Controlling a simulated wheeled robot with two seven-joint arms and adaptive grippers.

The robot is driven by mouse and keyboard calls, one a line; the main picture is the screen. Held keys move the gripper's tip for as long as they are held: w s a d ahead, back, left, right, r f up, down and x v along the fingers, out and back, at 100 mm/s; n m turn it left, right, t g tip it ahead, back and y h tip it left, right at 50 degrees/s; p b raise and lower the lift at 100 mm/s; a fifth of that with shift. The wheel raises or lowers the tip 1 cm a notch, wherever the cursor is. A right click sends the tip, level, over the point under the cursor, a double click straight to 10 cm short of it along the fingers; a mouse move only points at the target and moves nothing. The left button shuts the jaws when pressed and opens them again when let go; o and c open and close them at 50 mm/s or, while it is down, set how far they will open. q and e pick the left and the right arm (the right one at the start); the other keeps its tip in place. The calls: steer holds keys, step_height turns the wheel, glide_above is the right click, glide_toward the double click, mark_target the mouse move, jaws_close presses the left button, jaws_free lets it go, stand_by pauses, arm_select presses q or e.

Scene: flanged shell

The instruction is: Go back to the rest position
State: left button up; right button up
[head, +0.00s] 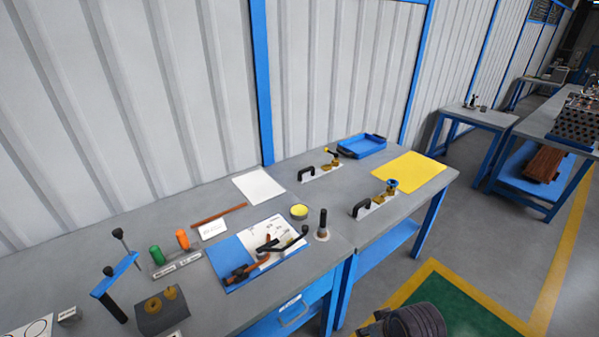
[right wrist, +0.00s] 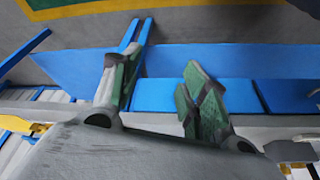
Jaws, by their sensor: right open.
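My right gripper (right wrist: 160,88) shows in the right wrist view with its two green-padded fingers spread apart. Nothing is between them. In the head view, a dark rounded part at the bottom edge appears to belong to my right arm, over the floor in front of the bench. The right gripper's fingers cannot be made out there. My left gripper is not in view. The grey workbench (head: 222,194) runs along the wall, apart from my arm in the head view.
On the bench are a blue tray (head: 362,146), a yellow mat (head: 409,171), two brass-coloured fittings on plates with black handles, a blue mat (head: 229,257) with tools, and orange and green items. The floor in front is clear. More blue-legged tables (head: 475,118) stand at the right.

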steer(key=shift+s+d+r+m+h, duration=0.55)
steer(key=shift+s+d, duration=1.15)
steer(key=shift+s, duration=0.35)
steer(key=s+f+g, duration=0.1)
steer(key=s+f, duration=0.2)
steer(key=f, duration=3.1)
steer(key=s+d+f, duration=0.2)
steer(key=s+f, duration=0.7)
steer(key=s, duration=0.2)
steer(key=s+d+f+g, duration=0.1)
steer(key=s+d+f, duration=0.1)
steer(key=s+f, duration=0.8)
steer(key=shift+s+g, duration=0.3)
steer(key=shift+s, duration=0.15)
